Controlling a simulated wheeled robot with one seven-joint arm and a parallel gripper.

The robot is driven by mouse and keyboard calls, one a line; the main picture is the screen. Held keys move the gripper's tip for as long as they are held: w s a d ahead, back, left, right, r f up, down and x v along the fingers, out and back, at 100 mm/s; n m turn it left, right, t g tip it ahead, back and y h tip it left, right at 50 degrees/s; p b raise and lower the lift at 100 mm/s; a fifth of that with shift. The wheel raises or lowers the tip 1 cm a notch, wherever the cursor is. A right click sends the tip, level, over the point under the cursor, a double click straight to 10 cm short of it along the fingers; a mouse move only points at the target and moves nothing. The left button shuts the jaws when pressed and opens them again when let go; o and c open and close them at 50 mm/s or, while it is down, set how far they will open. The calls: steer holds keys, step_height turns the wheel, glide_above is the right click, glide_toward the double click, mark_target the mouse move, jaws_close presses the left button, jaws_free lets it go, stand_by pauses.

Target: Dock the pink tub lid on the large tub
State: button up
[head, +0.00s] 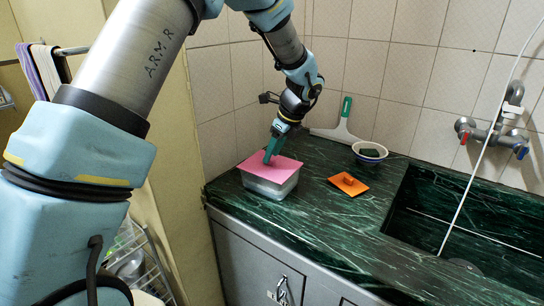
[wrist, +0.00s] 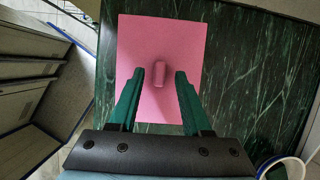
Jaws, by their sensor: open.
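The pink tub lid (head: 287,170) lies flat over the top of the large clear tub (head: 270,189) near the counter's left end. From here I cannot tell whether it is fully seated on the rim. My gripper (head: 268,159) points down at the middle of the lid, its green fingers hiding the lid's knob in the head view. In the wrist view the pink lid (wrist: 135,40) is nearly square to the camera, and its pink knob (wrist: 160,73) stands between the two parted fingertips of my gripper (wrist: 160,74). The tub is hidden under the lid there.
An orange lid (head: 348,184) lies on the dark green counter right of the tub. A white bowl (head: 369,153) holding a dark sponge and a squeegee (head: 342,124) are behind. The sink basin (head: 455,215) opens at the right. The wall is close behind the tub.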

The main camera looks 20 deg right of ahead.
steer(key=b+v, duration=0.1)
steer(key=v, duration=1)
steer(key=w+a+f+n+g+h, duration=0.1)
steer(key=a+f+n, duration=0.1)
steer(key=a+n, duration=0.75)
steer(key=a+f+n+g, duration=0.15)
steer(key=a+n, duration=0.35)
steer(key=a, duration=0.9)
steer(key=s+a+f+n, duration=0.2)
steer(key=s+a+n, duration=0.2)
steer(key=a+n, duration=0.3)
steer(key=s+a+f+n+h, duration=0.1)
steer(key=s+a+f+n, duration=0.1)
steer(key=s+a+n, duration=0.2)
steer(key=a+n, duration=0.3)
steer(key=a, duration=0.1)
steer(key=shift+a+f+h, duration=0.3)
